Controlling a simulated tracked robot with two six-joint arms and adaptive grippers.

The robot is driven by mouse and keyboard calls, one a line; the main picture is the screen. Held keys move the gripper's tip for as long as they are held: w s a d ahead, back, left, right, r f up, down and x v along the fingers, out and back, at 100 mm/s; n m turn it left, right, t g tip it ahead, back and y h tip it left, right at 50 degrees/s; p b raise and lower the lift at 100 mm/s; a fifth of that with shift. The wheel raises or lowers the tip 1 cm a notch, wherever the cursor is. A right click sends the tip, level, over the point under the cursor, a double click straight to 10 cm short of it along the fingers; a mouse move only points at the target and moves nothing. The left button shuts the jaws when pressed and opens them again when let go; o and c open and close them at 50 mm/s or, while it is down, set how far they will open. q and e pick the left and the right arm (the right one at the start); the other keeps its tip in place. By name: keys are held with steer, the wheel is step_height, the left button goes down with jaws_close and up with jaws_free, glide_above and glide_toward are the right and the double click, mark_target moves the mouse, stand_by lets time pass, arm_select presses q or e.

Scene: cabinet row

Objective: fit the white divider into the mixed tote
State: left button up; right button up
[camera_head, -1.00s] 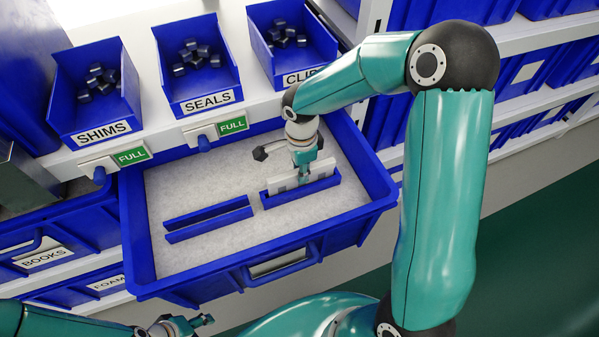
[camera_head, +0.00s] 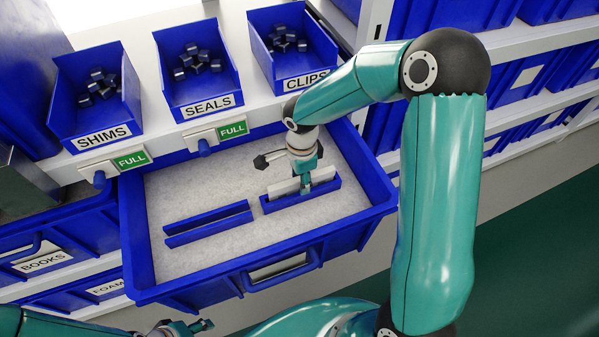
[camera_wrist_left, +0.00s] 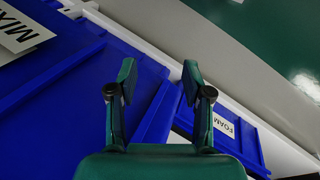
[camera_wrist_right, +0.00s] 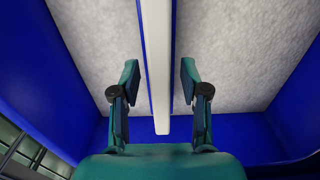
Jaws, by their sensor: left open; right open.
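The mixed tote (camera_head: 156,270) is a blue bin pulled out below the shelf, with a pale speckled floor. The white divider (camera_head: 283,187) stands upright between the blue rails of the right-hand slot (camera_head: 325,190). Its top edge (camera_wrist_right: 158,70) runs as a white strip in the right wrist view. My right gripper (camera_head: 304,187) is open over the divider, with its fingers apart on both sides of it in the right wrist view (camera_wrist_right: 158,85). Whether the divider touches the floor is hidden. My left gripper (camera_wrist_left: 158,80) is open and empty outside the tote.
A second blue slot (camera_head: 208,224) in the tote's left half is empty. Bins labelled SHIMS (camera_head: 102,135), SEALS (camera_head: 208,105) and CLIPS (camera_head: 305,80) stand on the shelf above.

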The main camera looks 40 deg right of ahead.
step_height(320, 180, up, 12)
steer(key=shift+r, duration=0.15)
stand_by(0.3)
stand_by(0.4)
